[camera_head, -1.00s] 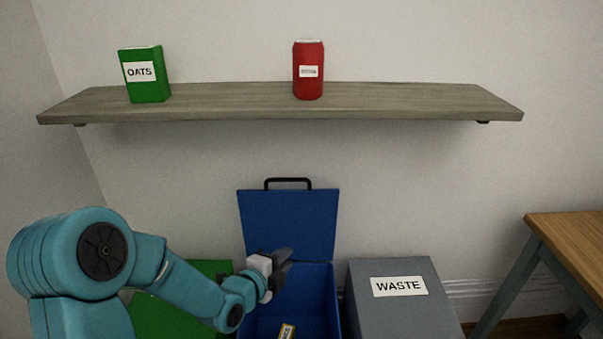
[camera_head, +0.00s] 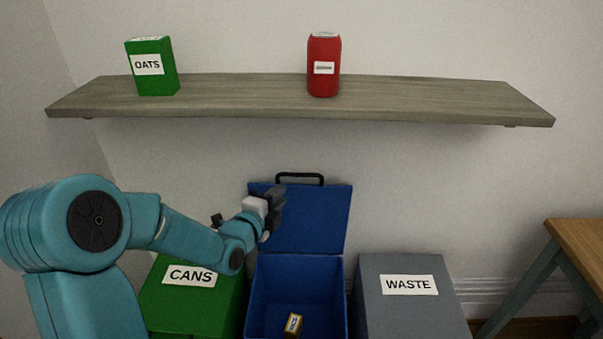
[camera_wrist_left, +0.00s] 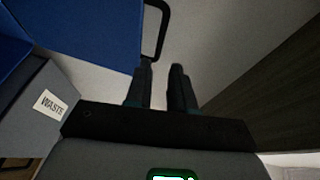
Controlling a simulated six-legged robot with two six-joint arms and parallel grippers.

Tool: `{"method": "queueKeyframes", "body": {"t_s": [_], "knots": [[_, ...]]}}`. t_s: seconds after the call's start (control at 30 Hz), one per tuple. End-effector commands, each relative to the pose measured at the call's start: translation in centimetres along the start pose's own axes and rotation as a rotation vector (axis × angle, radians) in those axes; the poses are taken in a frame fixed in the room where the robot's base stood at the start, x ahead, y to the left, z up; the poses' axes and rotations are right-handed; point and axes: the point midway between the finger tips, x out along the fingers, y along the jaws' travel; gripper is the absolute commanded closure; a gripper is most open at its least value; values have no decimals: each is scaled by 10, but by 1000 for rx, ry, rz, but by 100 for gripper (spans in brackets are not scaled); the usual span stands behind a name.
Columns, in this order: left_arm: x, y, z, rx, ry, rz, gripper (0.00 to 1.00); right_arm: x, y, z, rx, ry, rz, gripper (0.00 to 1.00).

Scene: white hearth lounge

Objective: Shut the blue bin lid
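The blue bin (camera_head: 300,280) stands on the floor against the wall. Its blue lid (camera_head: 318,225) is open and upright against the wall, with a black handle (camera_head: 300,178) on its top edge. My left gripper (camera_head: 277,197) is in front of the lid's upper left part, below the handle in the picture. In the left wrist view the fingers (camera_wrist_left: 160,75) are apart with nothing between them. The handle (camera_wrist_left: 160,30) shows just beyond the fingertips there, beside the blue lid (camera_wrist_left: 95,35). I cannot tell whether they touch. My right gripper is not in view.
A small labelled item (camera_head: 293,325) lies inside the blue bin. A green CANS bin (camera_head: 205,300) stands left and a grey WASTE bin (camera_head: 405,315) right. Above runs a shelf (camera_head: 240,95) with a green OATS box (camera_head: 152,75) and a red can (camera_head: 323,65). A wooden table (camera_head: 578,235) stands far right.

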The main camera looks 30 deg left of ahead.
Motion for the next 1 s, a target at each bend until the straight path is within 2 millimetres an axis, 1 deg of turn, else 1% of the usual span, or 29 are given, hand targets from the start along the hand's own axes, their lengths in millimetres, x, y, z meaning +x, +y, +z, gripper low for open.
{"method": "queueKeyframes", "body": {"t_s": [0.03, 0.3, 0.4, 0.5, 0.6, 0.7, 0.97, 1.0], "knots": [[14, -1, -2, 0, 4, 0, 77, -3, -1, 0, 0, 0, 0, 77], [81, -1, -3, 0, 4, 0, 77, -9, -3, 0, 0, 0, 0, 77], [101, -1, -2, 1, 4, -1, 77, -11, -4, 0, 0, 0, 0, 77], [116, -1, -2, 1, 4, -1, 77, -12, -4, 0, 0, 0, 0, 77], [126, -1, -2, 1, 4, 0, 77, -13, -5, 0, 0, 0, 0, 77], [130, -1, -2, 1, 3, -1, 77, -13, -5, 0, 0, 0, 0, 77], [131, -1, -2, 0, 3, -1, 77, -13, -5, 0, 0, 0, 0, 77], [131, -1, -2, 0, 3, -1, 90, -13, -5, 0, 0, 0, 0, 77]]}}
